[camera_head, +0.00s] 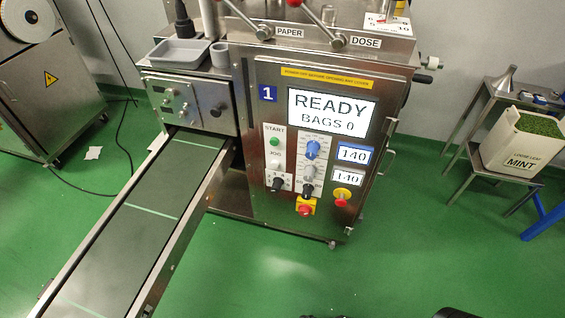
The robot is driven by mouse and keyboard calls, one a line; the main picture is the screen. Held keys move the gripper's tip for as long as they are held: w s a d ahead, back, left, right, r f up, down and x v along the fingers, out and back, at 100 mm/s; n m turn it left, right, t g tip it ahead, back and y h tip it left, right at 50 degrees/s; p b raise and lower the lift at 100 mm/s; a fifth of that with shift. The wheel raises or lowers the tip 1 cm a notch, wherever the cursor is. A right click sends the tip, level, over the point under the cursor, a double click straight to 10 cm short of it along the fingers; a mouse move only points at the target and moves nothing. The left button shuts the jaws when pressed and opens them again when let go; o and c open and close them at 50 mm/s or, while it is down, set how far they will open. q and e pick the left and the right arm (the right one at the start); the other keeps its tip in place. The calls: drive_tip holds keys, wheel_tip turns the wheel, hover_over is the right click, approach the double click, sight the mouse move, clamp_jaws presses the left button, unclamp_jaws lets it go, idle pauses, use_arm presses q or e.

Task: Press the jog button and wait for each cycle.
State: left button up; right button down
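The teabag packer (240,130), marked 1, stands in the middle with its control panel facing me. Its display (332,110) reads READY, BAGS 0. On the panel's left strip, a green START button (275,142) sits above the JOG label (275,153). The pale jog button (274,165) is just under that label; its details are too small to tell. Neither gripper can be made out. A dark shape (461,313) at the bottom edge is cut off, and I cannot tell what it is.
A conveyor (130,235) runs from the packer to the lower left. Knobs (313,149), a red-and-yellow switch (305,207) and a red emergency stop (342,199) are near the buttons. A mint bin (522,150) stands on a metal stand at right. Green floor ahead is clear.

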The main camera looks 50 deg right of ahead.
sight(275, 164)
use_arm(q)
drive_tip(key=s+a+r+g+y+p, duration=0.1)
drive_tip(key=s+a+r+g+p, duration=0.1)
drive_tip(key=s+r+g+p, duration=0.1)
drive_tip(key=s+a+r+n+g+y+p, duration=0.1)
drive_tip(key=s+a+r+g+p, duration=0.2)
drive_tip(key=s+r+p, duration=0.3)
wheel_tip(275, 164, up, 3)
drive_tip(key=shift+r+g+p, duration=0.2)
drive_tip(key=shift+g+p, duration=0.5)
drive_tip(key=shift+p, duration=0.15)
use_arm(e)
drive_tip(key=w+d+r+n+t+h, duration=0.1)
drive_tip(key=w+d+r+n+h, duration=0.2)
drive_tip(key=w+r, duration=0.6)
drive_tip(key=w+d+r+n+t+h, duration=0.1)
drive_tip(key=w+d+r+n, duration=0.4)
drive_tip(key=r, duration=1)
drive_tip(key=w+d+r+n+t+h, duration=0.2)
drive_tip(key=w+d+r+n+h, duration=0.2)
drive_tip(key=w+r+n, duration=0.3)
drive_tip(key=w+d+r, duration=0.1)
drive_tip(key=w+r, duration=0.4)
drive_tip(key=w, duration=0.2)
drive_tip(key=shift+r+h, duration=0.3)
drive_tip(key=shift+r, duration=0.1)
use_arm(q)
drive_tip(key=shift+a, duration=0.1)
